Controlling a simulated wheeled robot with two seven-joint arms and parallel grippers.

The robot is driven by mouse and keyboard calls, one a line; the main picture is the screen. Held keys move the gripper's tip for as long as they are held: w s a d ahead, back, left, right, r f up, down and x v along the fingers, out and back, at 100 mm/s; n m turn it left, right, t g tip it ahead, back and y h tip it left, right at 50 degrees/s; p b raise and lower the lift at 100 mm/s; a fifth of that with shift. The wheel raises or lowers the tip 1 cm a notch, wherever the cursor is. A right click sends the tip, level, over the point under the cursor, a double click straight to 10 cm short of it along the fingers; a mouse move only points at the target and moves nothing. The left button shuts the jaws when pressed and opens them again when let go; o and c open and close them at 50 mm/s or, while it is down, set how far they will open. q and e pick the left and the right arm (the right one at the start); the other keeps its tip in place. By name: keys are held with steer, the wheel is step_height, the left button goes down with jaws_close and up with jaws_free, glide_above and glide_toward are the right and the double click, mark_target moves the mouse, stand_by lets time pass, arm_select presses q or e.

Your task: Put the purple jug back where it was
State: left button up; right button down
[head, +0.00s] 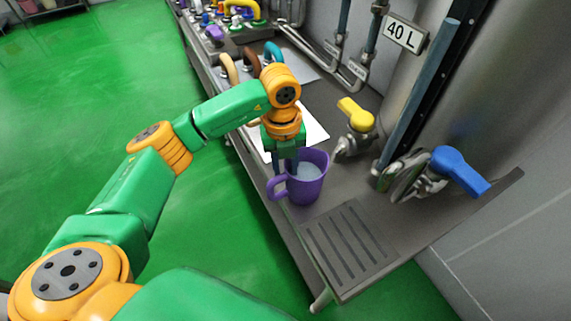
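The purple jug (306,190) stands upright on the grey counter, just behind the slotted drain grate, with its handle pointing left. Pale milky liquid shows inside it. My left gripper (284,166) points down at the jug's left rim, above the handle. Its dark fingers overlap the rim in the head view, and one seems to be on each side of it. The fingertips are partly hidden, so I cannot tell whether they are shut on the jug or only around it. My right gripper is not in view.
The slotted grate (348,241) lies near the counter's front end. A yellow-handled valve (356,115) and a blue-handled valve (460,170) stick out on the right. A white sheet (313,127) lies behind my gripper. Brown and teal handles (273,52) stand farther back. Green floor is open left.

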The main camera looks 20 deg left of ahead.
arm_select(q)
steer(key=shift+r, duration=0.1)
step_height(320, 180, up, 4)
steer(key=shift+f+b, duration=0.1)
steer(key=shift+b, duration=0.4)
step_height(320, 180, up, 8)
steer(key=shift+s+a+p, duration=0.15)
steer(key=shift+a+p, duration=0.05)
steer(key=shift+p, duration=0.2)
